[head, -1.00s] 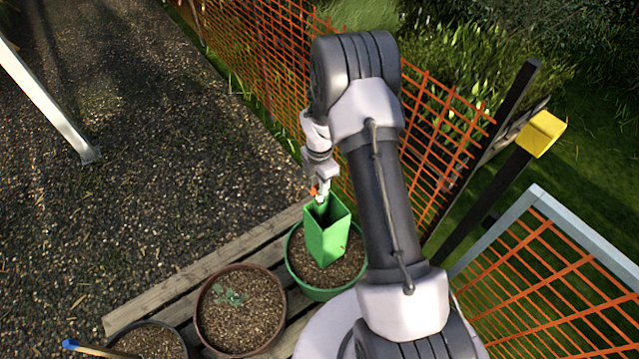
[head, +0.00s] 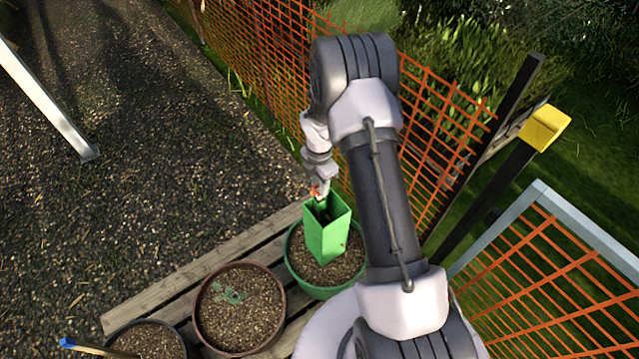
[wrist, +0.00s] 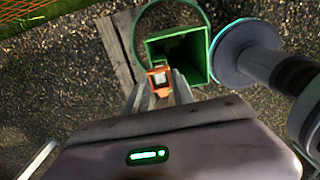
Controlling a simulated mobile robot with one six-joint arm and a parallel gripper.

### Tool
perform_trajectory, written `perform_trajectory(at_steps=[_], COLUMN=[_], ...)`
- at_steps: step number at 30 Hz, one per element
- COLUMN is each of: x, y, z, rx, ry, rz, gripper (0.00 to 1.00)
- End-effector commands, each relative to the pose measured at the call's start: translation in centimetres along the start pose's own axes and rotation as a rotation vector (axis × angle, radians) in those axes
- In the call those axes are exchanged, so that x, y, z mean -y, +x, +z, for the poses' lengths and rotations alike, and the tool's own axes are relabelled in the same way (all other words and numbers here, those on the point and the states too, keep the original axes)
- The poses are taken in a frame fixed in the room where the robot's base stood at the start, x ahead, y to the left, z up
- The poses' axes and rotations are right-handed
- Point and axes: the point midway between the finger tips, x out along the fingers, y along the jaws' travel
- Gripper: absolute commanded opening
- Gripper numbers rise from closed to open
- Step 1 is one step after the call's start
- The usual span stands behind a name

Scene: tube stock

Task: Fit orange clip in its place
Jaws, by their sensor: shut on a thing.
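The orange clip (wrist: 158,80) is between the fingertips of my gripper (wrist: 160,90) in the wrist view, and my gripper is shut on it. In the head view my gripper (head: 318,190) is small, with a bit of orange at its tip. A green square tube (head: 326,230) stands in a green pot (head: 292,268) of soil. In the wrist view the clip overlaps the near rim of the tube (wrist: 206,60). I cannot tell whether it touches the rim. The clip's far side and the tube's bottom are hidden.
A brown pot (head: 282,312) with a seedling and a dark pot (head: 183,345) stand beside the green pot on wooden slats (head: 170,287). Orange mesh fencing (head: 440,130) runs close behind my arm. Open gravel (head: 150,200) lies to the left.

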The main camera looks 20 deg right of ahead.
Motion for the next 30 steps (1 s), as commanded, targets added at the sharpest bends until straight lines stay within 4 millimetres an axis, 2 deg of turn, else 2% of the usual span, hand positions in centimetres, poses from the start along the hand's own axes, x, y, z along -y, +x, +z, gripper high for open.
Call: perform_trajectory(at_steps=[5,20,30], x=[0.0,0.0,0.0], y=[0.2,2.9,3.0], z=[0.0,0.0,0.0], rx=[0.0,0.0,0.0], ry=[0.0,0.0,0.0], rz=[0.0,0.0,0.0], gripper=[0.0,0.0,0.0])
